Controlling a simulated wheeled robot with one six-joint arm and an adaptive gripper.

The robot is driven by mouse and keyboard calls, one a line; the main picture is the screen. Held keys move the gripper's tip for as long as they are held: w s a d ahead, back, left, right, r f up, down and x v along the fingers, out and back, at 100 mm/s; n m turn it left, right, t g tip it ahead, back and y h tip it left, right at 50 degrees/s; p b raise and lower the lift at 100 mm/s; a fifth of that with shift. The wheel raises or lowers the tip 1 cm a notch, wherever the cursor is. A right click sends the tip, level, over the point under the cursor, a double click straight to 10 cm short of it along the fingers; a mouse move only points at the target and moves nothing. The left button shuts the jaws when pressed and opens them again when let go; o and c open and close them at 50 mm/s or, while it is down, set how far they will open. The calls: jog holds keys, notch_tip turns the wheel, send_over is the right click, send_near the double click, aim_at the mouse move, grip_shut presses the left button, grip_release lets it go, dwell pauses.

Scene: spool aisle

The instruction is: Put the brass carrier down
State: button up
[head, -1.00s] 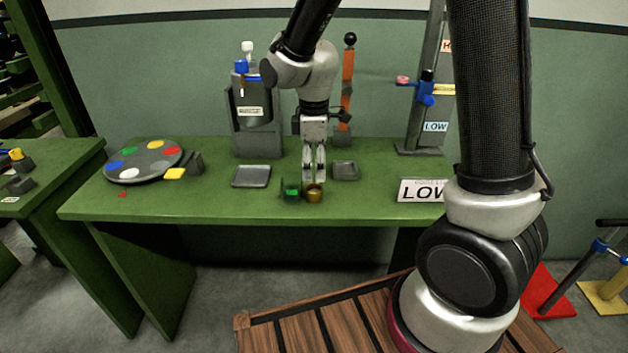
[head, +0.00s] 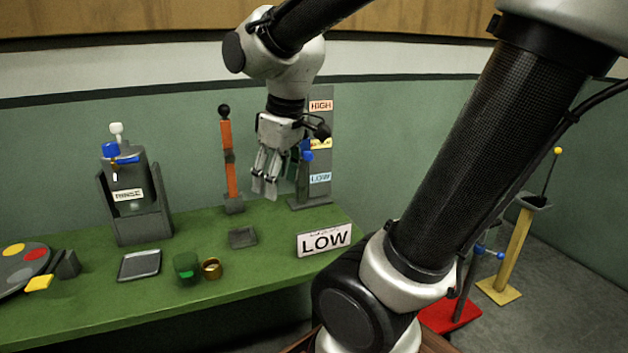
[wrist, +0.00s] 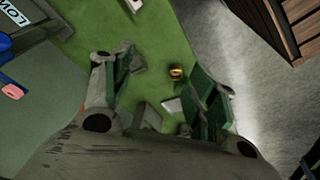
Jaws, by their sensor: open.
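The brass carrier (head: 211,268) is a small gold cup-like piece standing on the green table, just right of a dark green block with a bright green patch (head: 187,267). It also shows in the wrist view (wrist: 176,72), between my fingers and well below them. My gripper (head: 264,188) is open and empty. In the head view it hangs in the air above the back of the table, up and to the right of the carrier. In the wrist view, my two fingers (wrist: 164,92) stand wide apart with nothing between them.
A grey tray (head: 139,265) and a small dark pad (head: 243,238) lie near the carrier. The LOW sign (head: 324,240) stands at the table's right. Behind are the RINSE unit (head: 130,205), an orange post (head: 229,160) and a HIGH/LOW stand (head: 322,130).

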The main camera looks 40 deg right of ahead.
jog(key=s+d+r+m+t, duration=0.1)
jog(key=s+d+m, duration=0.3)
jog(key=s, duration=0.4)
jog(key=shift+m, duration=0.5)
jog(key=shift+w, duration=0.1)
dwell(0.3)
